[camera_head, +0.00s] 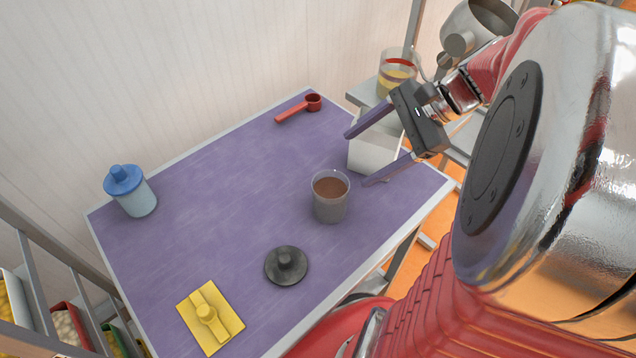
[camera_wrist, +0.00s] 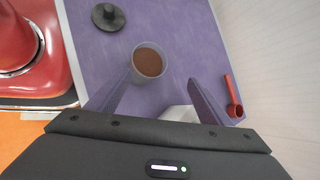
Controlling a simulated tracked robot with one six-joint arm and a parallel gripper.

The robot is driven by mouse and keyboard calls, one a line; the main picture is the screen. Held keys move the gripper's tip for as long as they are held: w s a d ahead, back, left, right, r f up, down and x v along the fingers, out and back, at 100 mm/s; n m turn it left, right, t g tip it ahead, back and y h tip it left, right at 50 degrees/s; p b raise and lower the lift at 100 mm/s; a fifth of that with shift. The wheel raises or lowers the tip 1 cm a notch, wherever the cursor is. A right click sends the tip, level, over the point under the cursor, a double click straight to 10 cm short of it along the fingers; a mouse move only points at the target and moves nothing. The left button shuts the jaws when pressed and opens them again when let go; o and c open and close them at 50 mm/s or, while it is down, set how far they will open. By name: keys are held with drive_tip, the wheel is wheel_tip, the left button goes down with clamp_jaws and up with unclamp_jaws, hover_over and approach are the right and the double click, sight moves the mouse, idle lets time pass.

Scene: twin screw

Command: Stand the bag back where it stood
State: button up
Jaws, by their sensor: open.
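The white bag (camera_head: 372,156) stands at the right end of the purple table top (camera_head: 230,170), in the head view. My gripper (camera_head: 358,160) is open, with its two purple fingers apart, one on each side of the bag in that view. Whether the fingers touch the bag I cannot tell. In the wrist view my gripper (camera_wrist: 159,78) is open too, and a pale part of the bag (camera_wrist: 180,114) shows low between the fingers. The gripper body hides the rest of it there.
A cup of brown contents (camera_head: 330,197) stands close to the lower fingertip. A black knobbed lid (camera_head: 286,266), yellow plate with handle (camera_head: 210,317), blue-lidded jar (camera_head: 131,191) and red scoop (camera_head: 298,107) are spread around. The middle of the table is clear.

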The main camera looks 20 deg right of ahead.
drive_tip(key=s+a+n+t+h, duration=0.1)
drive_tip(key=s+a+n+h, duration=0.1)
drive_tip(key=a+n, duration=0.4)
drive_tip(key=s+a+r+n+h, duration=0.1)
drive_tip(key=s+a+n+h, duration=0.2)
drive_tip(key=n, duration=0.9)
drive_tip(key=shift+a+r+t+h, duration=0.35)
drive_tip(key=shift+a+h, duration=0.75)
drive_tip(key=shift+a, duration=0.55)
drive_tip(key=shift+s, duration=0.15)
